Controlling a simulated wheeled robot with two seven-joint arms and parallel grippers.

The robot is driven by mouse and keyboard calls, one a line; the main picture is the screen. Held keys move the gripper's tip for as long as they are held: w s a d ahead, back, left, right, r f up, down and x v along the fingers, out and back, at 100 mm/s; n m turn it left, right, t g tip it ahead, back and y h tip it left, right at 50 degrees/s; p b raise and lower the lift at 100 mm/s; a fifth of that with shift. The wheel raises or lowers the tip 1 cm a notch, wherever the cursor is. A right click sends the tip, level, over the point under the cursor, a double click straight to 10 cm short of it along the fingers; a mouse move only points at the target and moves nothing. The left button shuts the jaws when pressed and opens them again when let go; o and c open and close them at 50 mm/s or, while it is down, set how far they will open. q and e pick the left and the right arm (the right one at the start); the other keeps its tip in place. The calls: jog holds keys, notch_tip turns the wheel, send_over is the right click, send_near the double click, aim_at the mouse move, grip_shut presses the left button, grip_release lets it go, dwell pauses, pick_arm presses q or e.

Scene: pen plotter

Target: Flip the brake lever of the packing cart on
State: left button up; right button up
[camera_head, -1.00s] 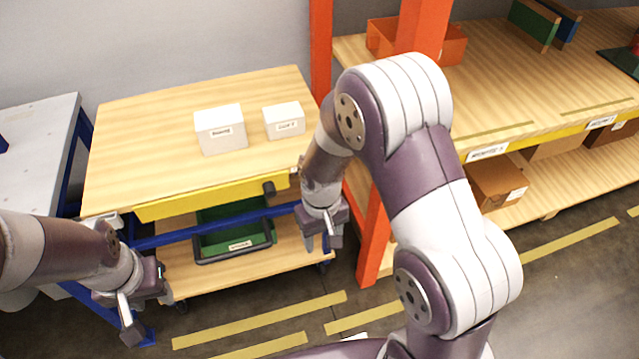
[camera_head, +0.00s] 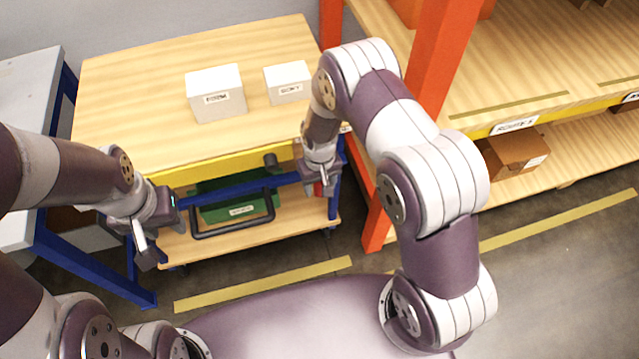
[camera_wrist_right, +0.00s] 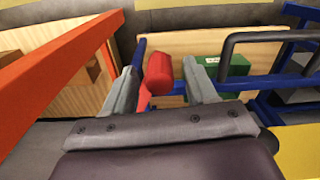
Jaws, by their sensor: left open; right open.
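The packing cart (camera_head: 130,85) has a wooden top, a yellow front edge and a blue frame, and stands ahead of me. A red lever (camera_wrist_right: 158,75), apparently the brake lever, shows in the right wrist view between the fingers of my right gripper (camera_wrist_right: 163,68). The fingers are open on either side of it; I cannot tell whether they touch it. In the head view my right gripper (camera_head: 321,186) is at the cart's right front corner and mostly hides the lever. My left gripper (camera_head: 158,235) is open and empty near the cart's left front corner.
Two white boxes (camera_head: 216,95) (camera_head: 287,84) stand on the cart top. A green crate (camera_head: 240,208) sits on the lower shelf behind a black handle (camera_head: 235,228). An orange rack post (camera_head: 378,215) stands close right of my right gripper. A grey table (camera_head: 30,85) is at left.

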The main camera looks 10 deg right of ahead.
jog(key=shift+f, duration=0.4)
grip_shut()
jog(key=shift+d, duration=0.1)
jog(key=d+n+p, duration=0.1)
jog(key=d+n, duration=0.8)
jog(key=n, duration=0.2)
jog(key=shift+w, duration=0.2)
jog(key=shift+d+r, duration=0.1)
jog(key=shift+d, duration=0.05)
dwell(0.4)
